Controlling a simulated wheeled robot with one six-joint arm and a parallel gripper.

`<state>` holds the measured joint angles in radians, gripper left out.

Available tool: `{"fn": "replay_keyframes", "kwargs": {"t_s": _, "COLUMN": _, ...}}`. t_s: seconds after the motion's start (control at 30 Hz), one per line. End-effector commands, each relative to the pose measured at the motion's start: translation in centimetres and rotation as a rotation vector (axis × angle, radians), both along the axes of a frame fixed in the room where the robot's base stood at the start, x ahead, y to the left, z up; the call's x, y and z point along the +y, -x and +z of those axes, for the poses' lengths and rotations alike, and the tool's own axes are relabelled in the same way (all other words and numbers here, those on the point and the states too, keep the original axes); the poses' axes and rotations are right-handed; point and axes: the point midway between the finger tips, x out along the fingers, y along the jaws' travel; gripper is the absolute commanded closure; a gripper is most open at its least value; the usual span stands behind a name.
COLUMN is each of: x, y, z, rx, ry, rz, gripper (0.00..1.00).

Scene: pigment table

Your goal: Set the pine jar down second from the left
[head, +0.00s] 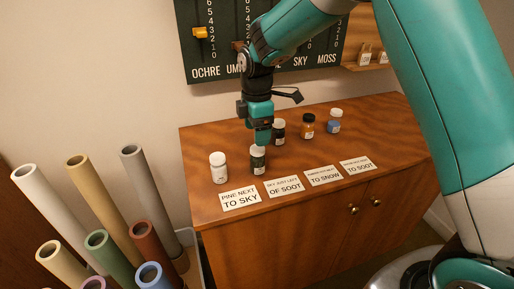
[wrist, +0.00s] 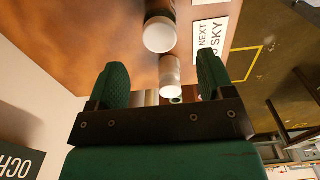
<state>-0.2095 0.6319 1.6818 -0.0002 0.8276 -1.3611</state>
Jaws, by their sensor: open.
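A dark green jar with a white lid (head: 258,160), which looks like the pine jar, stands upright near the table front, second from the left. My gripper (head: 262,143) is open just above it, its fingertips by the lid. In the wrist view the dark jar's white lid (wrist: 160,34) shows beyond the spread fingers (wrist: 162,70). A white jar (head: 219,168) stands to its left; it also shows between the fingers in the wrist view (wrist: 170,72). I cannot tell whether the fingers touch the lid.
A dark jar (head: 279,133), an orange jar (head: 307,125) and a blue jar (head: 334,122) stand farther back on the wooden cabinet (head: 195,145). Clue cards, including the "pine next to sky" card (head: 240,198), line the front edge. Rolled tubes (head: 95,195) stand at the left.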

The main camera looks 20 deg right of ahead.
Motion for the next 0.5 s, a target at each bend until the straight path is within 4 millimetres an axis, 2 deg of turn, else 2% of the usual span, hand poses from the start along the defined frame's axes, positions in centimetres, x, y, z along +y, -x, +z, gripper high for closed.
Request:
{"fn": "replay_keyframes", "kwargs": {"t_s": 0.1, "x": 0.0, "y": -0.1, "z": 2.0, "rx": -0.004, "ry": -0.001, "rz": 0.000, "gripper": 0.25}}
{"fn": "replay_keyframes", "kwargs": {"t_s": 0.23, "x": 0.0, "y": 0.0, "z": 3.3, "rx": -0.002, "ry": -0.001, "rz": -0.001, "gripper": 0.25}}
{"fn": "replay_keyframes", "kwargs": {"t_s": 0.33, "x": 0.3, "y": 1.0, "z": 4.6, "rx": -0.006, "ry": -0.013, "rz": -0.036, "gripper": 0.25}}
{"fn": "replay_keyframes", "kwargs": {"t_s": 0.43, "x": 1.0, "y": 4.2, "z": 6.8, "rx": -0.014, "ry": -0.053, "rz": -0.139, "gripper": 0.25}}
{"fn": "replay_keyframes", "kwargs": {"t_s": 0.5, "x": 1.7, "y": 7.8, "z": 8.5, "rx": -0.013, "ry": -0.097, "rz": -0.252, "gripper": 0.25}}
